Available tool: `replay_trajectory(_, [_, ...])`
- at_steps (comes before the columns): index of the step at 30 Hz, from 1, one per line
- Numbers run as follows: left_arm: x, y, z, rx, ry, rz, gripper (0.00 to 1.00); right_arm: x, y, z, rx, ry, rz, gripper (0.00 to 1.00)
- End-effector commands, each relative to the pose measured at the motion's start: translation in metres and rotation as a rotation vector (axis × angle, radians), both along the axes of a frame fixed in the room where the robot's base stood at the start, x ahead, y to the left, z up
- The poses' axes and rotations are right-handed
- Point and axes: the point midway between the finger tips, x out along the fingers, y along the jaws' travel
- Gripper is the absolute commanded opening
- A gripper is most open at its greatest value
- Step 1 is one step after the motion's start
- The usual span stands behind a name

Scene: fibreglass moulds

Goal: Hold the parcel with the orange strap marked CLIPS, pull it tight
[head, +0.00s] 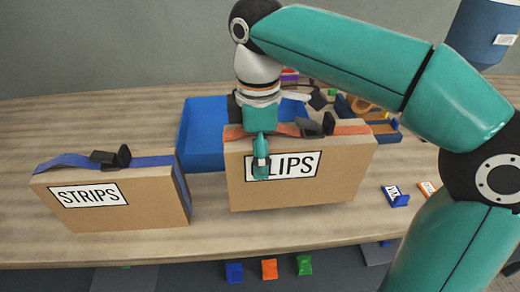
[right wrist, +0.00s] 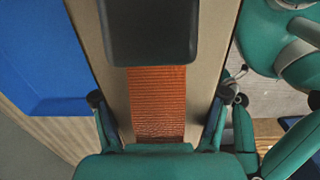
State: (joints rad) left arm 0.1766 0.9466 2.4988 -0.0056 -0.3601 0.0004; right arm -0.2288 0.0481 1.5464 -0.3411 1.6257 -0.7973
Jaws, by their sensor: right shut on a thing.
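The cardboard parcel marked CLIPS (head: 300,190) stands upright on the table. An orange strap (head: 350,129) runs along its top, with a dark buckle (head: 316,127) on it. My right gripper (head: 261,150) comes down from above, one finger in front of the label's first letter. My right gripper (right wrist: 160,98) is shut across the parcel's narrow top, a finger on each side. The strap's loose end cannot be made out. My left gripper is not in view.
A parcel marked STRIPS (head: 110,205) with a blue strap stands left. A blue tray (head: 200,130) is behind the parcels. A blue container (head: 485,30) is at upper right.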

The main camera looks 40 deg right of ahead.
Motion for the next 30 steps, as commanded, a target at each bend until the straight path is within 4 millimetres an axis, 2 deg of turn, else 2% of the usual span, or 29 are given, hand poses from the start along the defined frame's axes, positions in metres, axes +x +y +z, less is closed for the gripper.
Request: replay_trajectory(30, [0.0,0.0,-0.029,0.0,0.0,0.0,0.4,0.0,0.0,-0.04,-0.001,0.001,-0.001,0.06])
